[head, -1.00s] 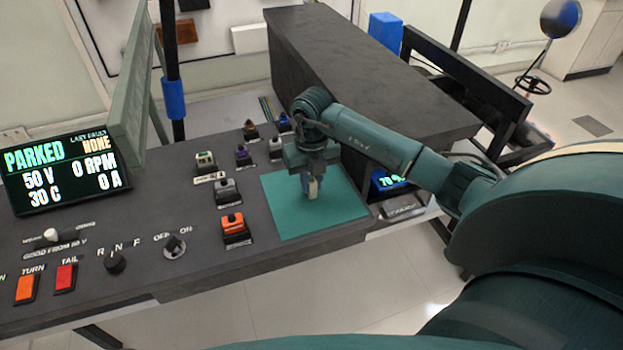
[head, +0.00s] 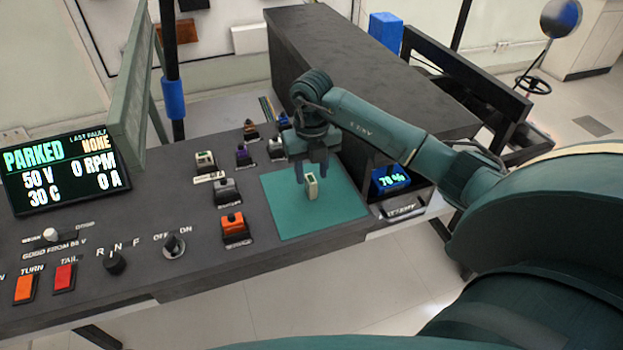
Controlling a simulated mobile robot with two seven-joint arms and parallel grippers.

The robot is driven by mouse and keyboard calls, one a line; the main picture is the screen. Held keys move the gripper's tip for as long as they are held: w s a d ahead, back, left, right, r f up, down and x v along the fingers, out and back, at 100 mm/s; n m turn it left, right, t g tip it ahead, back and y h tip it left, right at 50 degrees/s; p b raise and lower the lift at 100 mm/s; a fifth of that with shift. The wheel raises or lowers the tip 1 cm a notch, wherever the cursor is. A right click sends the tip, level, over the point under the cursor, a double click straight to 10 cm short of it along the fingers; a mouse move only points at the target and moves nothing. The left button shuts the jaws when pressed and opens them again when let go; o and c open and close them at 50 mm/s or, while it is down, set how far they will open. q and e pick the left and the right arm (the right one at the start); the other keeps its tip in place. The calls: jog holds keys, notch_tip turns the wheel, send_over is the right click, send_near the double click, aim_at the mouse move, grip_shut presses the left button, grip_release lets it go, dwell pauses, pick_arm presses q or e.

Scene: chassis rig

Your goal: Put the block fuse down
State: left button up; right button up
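My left gripper is not in view.
Several small sockets and modules, such as the orange one (head: 233,225) and the grey one (head: 227,190), stand left of the mat. A dark raised box (head: 370,75) is behind. A display (head: 60,172) reads PARKED. The mat's front is bare.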

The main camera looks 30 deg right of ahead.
aim_at(311, 180)
notch_tip(311, 180, up, 9)
jog(key=s+a+f+n+y, duration=0.1)
jog(key=s+a+f+y, duration=0.15)
jog(key=a, duration=0.35)
jog(key=s+a+f+n+y, duration=0.1)
jog(key=a+f+n+y, duration=0.1)
jog(key=a+f+y, duration=0.35)
jog(key=s+a+r+m+t+y, duration=0.35)
jog(key=a+y, duration=0.25)
jog(key=a, duration=0.2)
jog(key=s+a+r+m+t+y, duration=0.2)
jog(key=a+r+m+t+y, duration=0.15)
jog(key=a+m+y, duration=0.35)
jog(key=s+d+f+m+t+h, duration=0.1)
jog(key=d+f+m+t+h, duration=0.4)
jog(key=m+h, duration=0.4)
jog(key=s+d+f+m+t+h, duration=0.25)
jog(key=f+m+h, duration=0.45)
jog(key=m, duration=0.4)
jog(key=s+d+f+m+g+h, duration=0.1)
jog(key=s+f+m+g, duration=0.1)
jog(key=s+f, duration=0.4)
jog(key=shift+d+f+g+b, duration=0.35)
jog(key=shift+f+g, duration=0.4)
jog(key=shift+f, duration=0.2)
